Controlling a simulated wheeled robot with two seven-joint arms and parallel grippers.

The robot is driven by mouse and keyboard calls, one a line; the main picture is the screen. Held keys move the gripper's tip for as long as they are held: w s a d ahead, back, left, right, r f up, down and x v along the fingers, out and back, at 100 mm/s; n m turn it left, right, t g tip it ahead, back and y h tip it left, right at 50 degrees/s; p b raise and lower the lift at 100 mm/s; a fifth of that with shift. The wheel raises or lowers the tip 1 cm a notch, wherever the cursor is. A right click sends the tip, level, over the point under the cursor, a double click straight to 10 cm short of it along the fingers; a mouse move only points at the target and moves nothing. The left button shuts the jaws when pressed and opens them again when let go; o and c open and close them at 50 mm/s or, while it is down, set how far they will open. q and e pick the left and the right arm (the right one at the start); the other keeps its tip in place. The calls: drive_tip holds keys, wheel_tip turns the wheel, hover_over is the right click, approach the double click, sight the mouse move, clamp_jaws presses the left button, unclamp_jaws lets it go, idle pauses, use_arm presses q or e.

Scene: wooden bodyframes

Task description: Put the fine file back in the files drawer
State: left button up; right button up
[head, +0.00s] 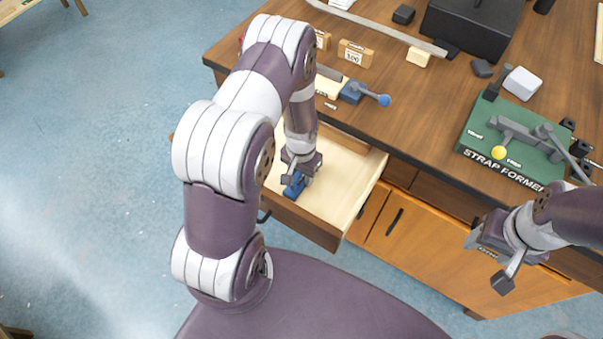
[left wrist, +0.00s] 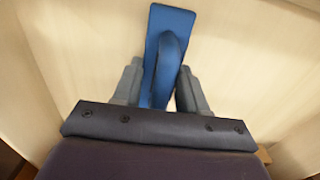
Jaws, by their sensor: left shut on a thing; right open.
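The files drawer (head: 343,178) is pulled out from the bench, with a pale wooden inside. My left gripper (head: 298,176) reaches down into it from above. It is shut on a blue thing (head: 293,187), which I take to be the fine file; no label on it can be read. In the left wrist view the blue file (left wrist: 170,22) shows a flat plate and a raised grip between the two grey fingers, over the pale drawer floor (left wrist: 235,65). Whether it touches the floor I cannot tell. My right gripper (head: 494,262) is open and empty, in front of the bench.
On the bench top (head: 420,115) stand a green strap former (head: 510,150), a blue tool with a ball knob (head: 352,92), a wooden block marked 300 (head: 355,54), a white block (head: 522,83) and a black box (head: 472,28). Blue floor (head: 90,150) lies open at left.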

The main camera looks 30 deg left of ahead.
use_arm(q)
drive_tip(key=shift+a+f, duration=0.1)
drive_tip(key=shift+f, duration=0.05)
drive_tip(key=shift+w+f, duration=0.1)
drive_tip(key=shift+f, duration=0.05)
drive_tip(key=o, duration=1.1)
